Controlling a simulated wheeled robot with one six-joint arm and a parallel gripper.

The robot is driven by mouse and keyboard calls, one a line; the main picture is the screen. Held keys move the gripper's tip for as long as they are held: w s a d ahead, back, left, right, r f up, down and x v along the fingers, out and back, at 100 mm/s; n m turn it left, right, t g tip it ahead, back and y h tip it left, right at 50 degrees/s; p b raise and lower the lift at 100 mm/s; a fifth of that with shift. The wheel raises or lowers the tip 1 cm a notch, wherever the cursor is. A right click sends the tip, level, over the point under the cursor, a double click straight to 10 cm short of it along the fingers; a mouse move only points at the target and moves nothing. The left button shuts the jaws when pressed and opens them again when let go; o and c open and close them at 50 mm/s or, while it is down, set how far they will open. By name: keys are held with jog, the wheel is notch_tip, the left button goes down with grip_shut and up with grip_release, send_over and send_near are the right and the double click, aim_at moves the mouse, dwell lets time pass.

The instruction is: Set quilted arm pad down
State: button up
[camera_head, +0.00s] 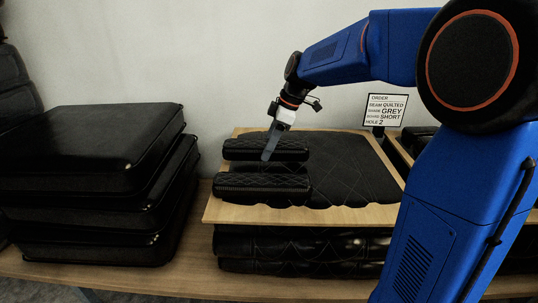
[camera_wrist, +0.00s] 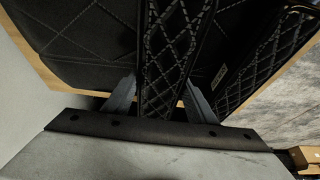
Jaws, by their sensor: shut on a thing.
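My gripper (camera_head: 268,153) is shut on a black quilted arm pad (camera_head: 250,150), with one finger showing on its near side. In the wrist view the same pad (camera_wrist: 172,45) runs lengthwise between the two fingers (camera_wrist: 160,97), its diamond stitching visible. The pad is level, at the back left of the wooden board (camera_head: 350,217). I cannot tell whether its underside touches what is below. A second quilted arm pad (camera_head: 262,185) lies in front of it, roughly parallel, with a narrow gap between. It also shows at right in the wrist view (camera_wrist: 262,62), bearing a small label.
A large black quilted cushion (camera_head: 350,170) covers most of the board, beside the pads. More black cushions (camera_head: 300,250) lie beneath the board. A tall stack of black cushions (camera_head: 90,150) stands at left.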

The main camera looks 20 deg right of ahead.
jog(key=shift+f, duration=1.55)
jog(key=o, duration=1.4)
jog(key=shift+f, duration=0.1)
jog(key=v, duration=1.2)
